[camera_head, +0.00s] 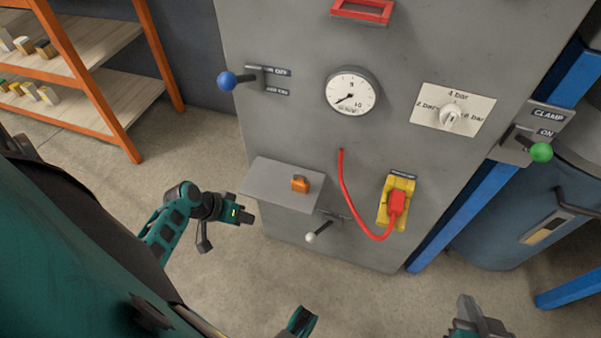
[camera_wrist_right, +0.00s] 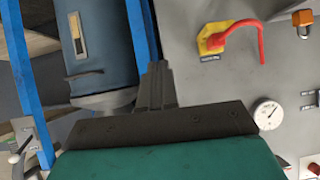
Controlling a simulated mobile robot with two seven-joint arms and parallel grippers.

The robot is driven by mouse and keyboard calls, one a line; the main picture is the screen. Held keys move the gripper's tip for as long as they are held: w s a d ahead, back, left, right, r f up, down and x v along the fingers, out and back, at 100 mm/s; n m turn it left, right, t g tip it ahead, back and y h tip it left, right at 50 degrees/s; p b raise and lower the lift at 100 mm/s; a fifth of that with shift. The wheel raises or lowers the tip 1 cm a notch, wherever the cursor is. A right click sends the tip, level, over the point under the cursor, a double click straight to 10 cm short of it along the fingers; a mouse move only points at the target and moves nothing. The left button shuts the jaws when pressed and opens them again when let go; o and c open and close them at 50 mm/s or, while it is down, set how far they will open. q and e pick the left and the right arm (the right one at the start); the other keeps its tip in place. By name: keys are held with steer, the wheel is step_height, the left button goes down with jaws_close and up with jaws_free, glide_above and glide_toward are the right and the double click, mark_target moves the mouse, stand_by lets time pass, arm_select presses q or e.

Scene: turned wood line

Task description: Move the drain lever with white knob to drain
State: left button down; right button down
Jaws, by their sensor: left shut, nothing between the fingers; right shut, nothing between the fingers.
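The drain lever (camera_head: 323,229) is on the lower front of the grey cabinet, below the grey ledge. Its white knob (camera_head: 311,238) points down and to the left in the head view. Its label is too small to read. My left gripper (camera_head: 250,215) is shut and empty, left of the lever and apart from it, just below the ledge's left end. My right gripper (camera_head: 466,303) is shut and empty at the bottom right of the head view, well away from the lever. Its closed fingers also show in the right wrist view (camera_wrist_right: 156,80).
The ledge (camera_head: 270,185) juts out and carries an orange padlock-like part (camera_head: 300,184). Blue-knob (camera_head: 227,81) and green-knob (camera_head: 541,152) levers sit higher. The floor ahead is clear.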

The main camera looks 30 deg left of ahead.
mark_target(318, 231)
arm_select(q)
steer(key=d+r+b+x, duration=0.1)
steer(key=d+b+x, duration=0.2)
steer(key=b+x, duration=0.6)
steer(key=x, duration=1.2)
steer(key=shift+d+r, duration=0.1)
steer(key=shift+s+d+n, duration=0.1)
steer(key=shift+d+n, duration=0.05)
steer(key=shift+n, duration=0.15)
